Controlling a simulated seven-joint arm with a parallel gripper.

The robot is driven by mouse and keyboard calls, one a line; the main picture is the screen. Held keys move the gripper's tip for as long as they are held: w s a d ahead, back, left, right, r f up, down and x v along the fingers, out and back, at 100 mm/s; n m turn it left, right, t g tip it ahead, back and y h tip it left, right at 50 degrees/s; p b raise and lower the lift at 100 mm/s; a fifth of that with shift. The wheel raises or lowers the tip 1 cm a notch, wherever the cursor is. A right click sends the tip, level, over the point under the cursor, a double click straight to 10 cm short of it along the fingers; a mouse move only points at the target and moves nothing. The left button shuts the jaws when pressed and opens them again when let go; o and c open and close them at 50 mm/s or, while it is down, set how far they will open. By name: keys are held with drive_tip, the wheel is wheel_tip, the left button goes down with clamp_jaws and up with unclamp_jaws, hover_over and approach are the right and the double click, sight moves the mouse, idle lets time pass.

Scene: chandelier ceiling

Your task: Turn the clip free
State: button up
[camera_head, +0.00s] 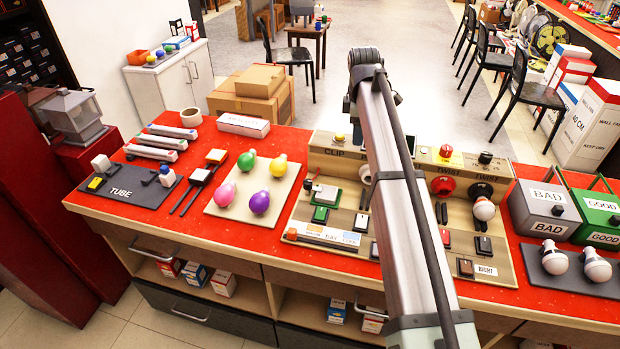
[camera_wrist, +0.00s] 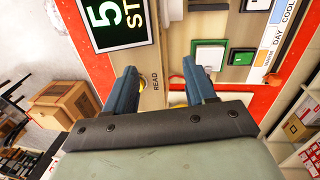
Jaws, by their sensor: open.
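The station labelled CLIP (camera_head: 335,155) stands on the red counter, just left of my arm in the head view. A yellow knob (camera_head: 340,137) sits on its back ledge, and a white block on a green base (camera_head: 326,194) is on its board. I cannot tell which part is the clip. My gripper (camera_wrist: 160,75) shows in the wrist view, with its two blue fingers apart and nothing clearly held between them. It is over the board near the word READ. Small yellow parts show by the fingers, partly hidden. In the head view my arm hides the gripper.
The TWIST station (camera_head: 465,185), BAD box (camera_head: 545,208) and GOOD box (camera_head: 597,212) stand right. A pad of coloured bulbs (camera_head: 237,213) and the TUBE board (camera_head: 115,191) lie left.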

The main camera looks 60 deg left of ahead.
sight(309, 180)
drive_tip(key=s+a+n+g+h, duration=0.1)
drive_tip(key=s+a+n, duration=0.2)
drive_tip(key=s, duration=1.1)
drive_tip(key=f, duration=1.3)
drive_tip(key=shift+s+d+f, duration=0.1)
drive_tip(key=shift+d+f, duration=0.1)
drive_tip(key=shift+f, duration=0.1)
clamp_jaws()
